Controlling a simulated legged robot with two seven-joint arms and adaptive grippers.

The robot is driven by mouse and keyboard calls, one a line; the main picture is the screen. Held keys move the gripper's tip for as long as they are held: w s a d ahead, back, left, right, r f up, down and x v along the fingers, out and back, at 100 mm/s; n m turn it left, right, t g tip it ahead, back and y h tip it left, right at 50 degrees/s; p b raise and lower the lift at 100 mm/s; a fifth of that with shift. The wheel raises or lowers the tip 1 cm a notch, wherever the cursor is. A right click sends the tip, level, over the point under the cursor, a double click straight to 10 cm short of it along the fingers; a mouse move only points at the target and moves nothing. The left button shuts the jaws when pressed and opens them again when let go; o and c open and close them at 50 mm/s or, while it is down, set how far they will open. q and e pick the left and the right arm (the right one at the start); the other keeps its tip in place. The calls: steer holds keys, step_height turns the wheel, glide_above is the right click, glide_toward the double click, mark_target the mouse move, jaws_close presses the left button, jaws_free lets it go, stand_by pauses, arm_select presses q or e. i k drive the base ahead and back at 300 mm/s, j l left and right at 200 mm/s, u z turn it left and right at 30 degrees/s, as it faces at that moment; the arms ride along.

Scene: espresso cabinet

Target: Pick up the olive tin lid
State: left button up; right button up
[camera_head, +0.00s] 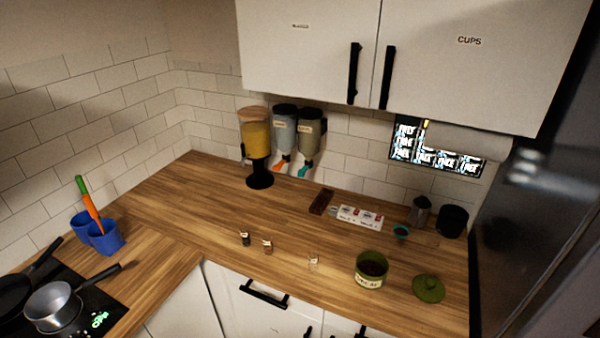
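The olive tin lid (429,288) is a round green disc with a small knob on top. It lies on the wooden counter at the right, near the front edge. The olive tin (370,270) stands open just left of the lid, with dark contents and a pale label on its front. The lid and the tin are apart. Neither of my grippers shows in the head view.
A white power strip (359,217) lies behind the tin. Small jars (268,247) stand along the counter. A dark tall appliance (540,200) bounds the right side.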

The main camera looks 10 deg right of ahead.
mark_target(426, 288)
steer(key=z, duration=1.45)
